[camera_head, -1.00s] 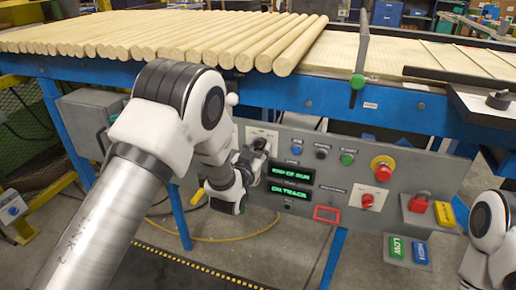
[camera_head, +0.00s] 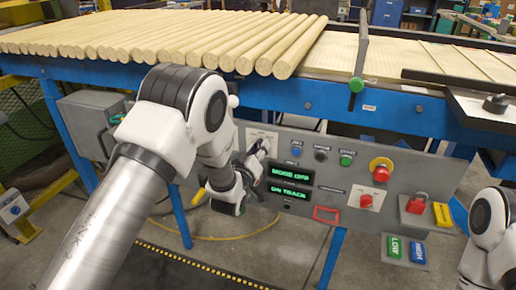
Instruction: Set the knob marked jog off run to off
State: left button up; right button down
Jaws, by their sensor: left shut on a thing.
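My left gripper (camera_head: 260,149) reaches the upper left of the grey control panel, at a white plate (camera_head: 264,132). It is shut on the knob there, which my fingers mostly hide. I cannot read the plate's marks or the knob's pointer at this size. Just to the right, the upper green display (camera_head: 291,173) reads MODE OFF. The lower display (camera_head: 289,193) reads ON TRACK. Part of my right arm shows at the right edge, with its gripper out of view.
Blue, black and green buttons (camera_head: 347,160) sit right of the knob. Further right are a red emergency button (camera_head: 381,172), a red knob (camera_head: 366,201), a red padlock-like piece (camera_head: 416,204) and LOW/HIGH tags (camera_head: 395,247). Wooden rods (camera_head: 285,60) lie on the conveyor above.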

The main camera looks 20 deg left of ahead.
pick_arm(q)
jog(key=shift+n, duration=0.6)
jog(key=o, duration=1.1)
jog(key=shift+o, duration=0.2)
jog(key=s, duration=1.2)
jog(key=shift+a, duration=0.2)
